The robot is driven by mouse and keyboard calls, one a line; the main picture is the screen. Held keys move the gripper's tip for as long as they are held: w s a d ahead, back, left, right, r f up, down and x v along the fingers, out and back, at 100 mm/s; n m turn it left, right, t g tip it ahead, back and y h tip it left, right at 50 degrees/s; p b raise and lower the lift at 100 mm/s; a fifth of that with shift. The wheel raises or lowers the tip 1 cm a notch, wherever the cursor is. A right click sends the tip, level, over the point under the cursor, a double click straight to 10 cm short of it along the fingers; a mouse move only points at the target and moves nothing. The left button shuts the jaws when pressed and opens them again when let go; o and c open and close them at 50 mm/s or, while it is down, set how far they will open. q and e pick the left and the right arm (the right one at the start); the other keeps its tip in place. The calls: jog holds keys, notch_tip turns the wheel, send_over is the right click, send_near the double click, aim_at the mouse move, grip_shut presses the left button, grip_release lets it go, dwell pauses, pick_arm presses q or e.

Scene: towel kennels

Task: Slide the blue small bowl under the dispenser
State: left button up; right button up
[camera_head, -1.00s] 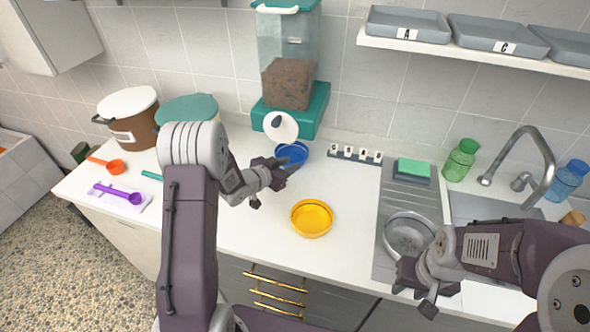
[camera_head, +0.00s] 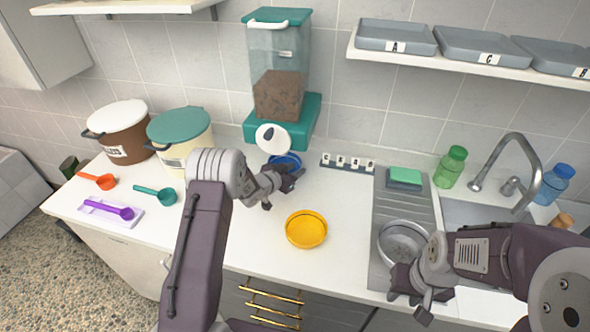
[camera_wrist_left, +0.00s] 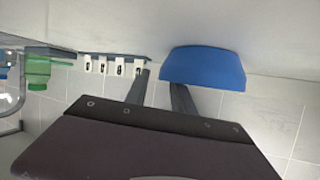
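The blue small bowl (camera_head: 285,160) sits on the counter in front of the dispenser (camera_head: 279,72), just below its white round spout part (camera_head: 273,138). My left gripper (camera_head: 284,183) is low at the bowl's near side and hides part of it. In the left wrist view the blue bowl (camera_wrist_left: 203,68) is just past the fingers (camera_wrist_left: 160,85), which stand apart with nothing between them. One finger overlaps the bowl's side; I cannot tell whether it touches. My right gripper (camera_head: 412,298) is over the counter's front edge near the sink, with no object visible in it.
A yellow bowl (camera_head: 306,230) stands on the counter nearer to me. A metal bowl (camera_head: 403,242) is on the drainboard at right. Small lettered blocks (camera_head: 348,163) stand right of the dispenser. Lidded pots (camera_head: 180,138) and scoops (camera_head: 155,195) are at left.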

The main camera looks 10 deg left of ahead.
pick_arm(q)
jog(key=shift+w+d, duration=0.1)
jog(key=shift+w, duration=0.1)
grip_shut()
jog(key=shift+f, duration=0.1)
dwell(1.2)
grip_release()
